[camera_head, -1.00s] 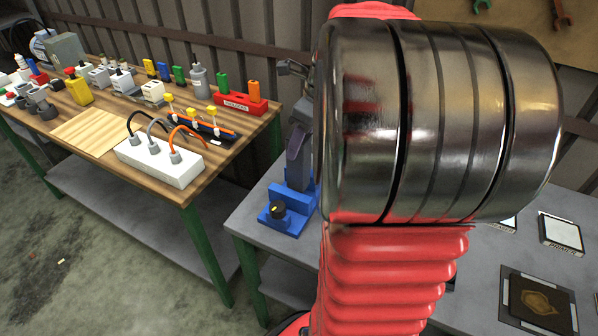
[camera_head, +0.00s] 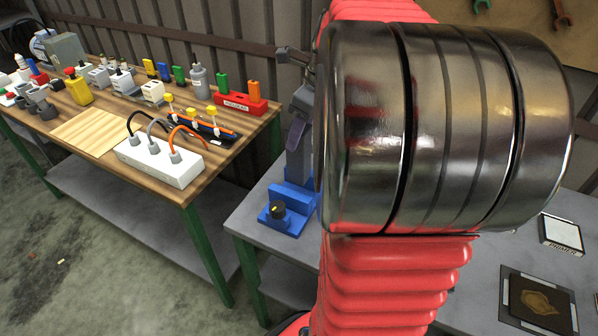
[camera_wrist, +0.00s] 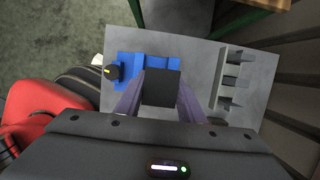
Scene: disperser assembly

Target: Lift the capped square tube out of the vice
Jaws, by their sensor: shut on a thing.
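The blue vice (camera_head: 288,208) with a black knob stands on the grey table. The square tube (camera_head: 298,168) is a grey upright column above the vice, with my gripper's purple-grey finger at its upper part. I cannot tell whether its lower end is still between the jaws. In the wrist view, the dark square top of the tube (camera_wrist: 161,88) sits between the two fingers of my gripper (camera_wrist: 160,100), which is shut on it. The blue vice (camera_wrist: 130,68) shows below and around it. The cap cannot be made out separately.
My arm hides much of the grey table (camera_head: 245,222) in the head view. A grey rack with slots (camera_wrist: 232,80) stands right of the vice in the wrist view. A wooden workbench (camera_head: 190,190) with connectors and a white power strip (camera_head: 160,162) is at left.

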